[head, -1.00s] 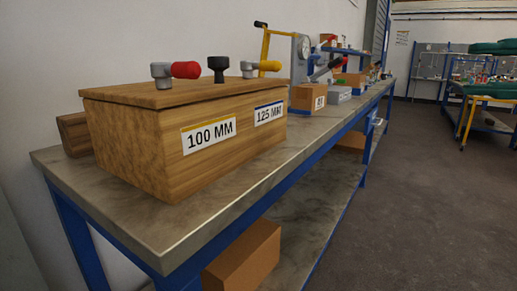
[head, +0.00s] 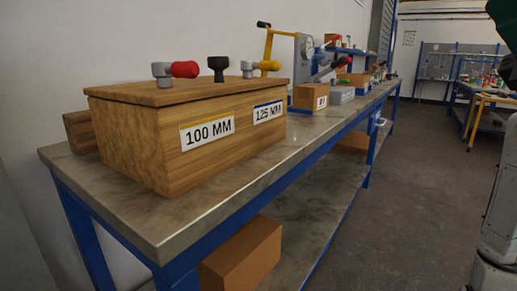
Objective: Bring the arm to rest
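My gripper does not show in the head view. A pale grey link of my arm stands at the right edge of the view, cut off by the frame. It is apart from the workbench (head: 255,173) and everything on it. Whether the gripper is open or shut is hidden from me.
A wooden box (head: 140,135) labelled 100 MM and 125 MM stands on the near end of the bench, with red-, black- and yellow-topped fittings on its lid. A carton (head: 242,257) lies below. The floor (head: 410,190) right of the bench is clear.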

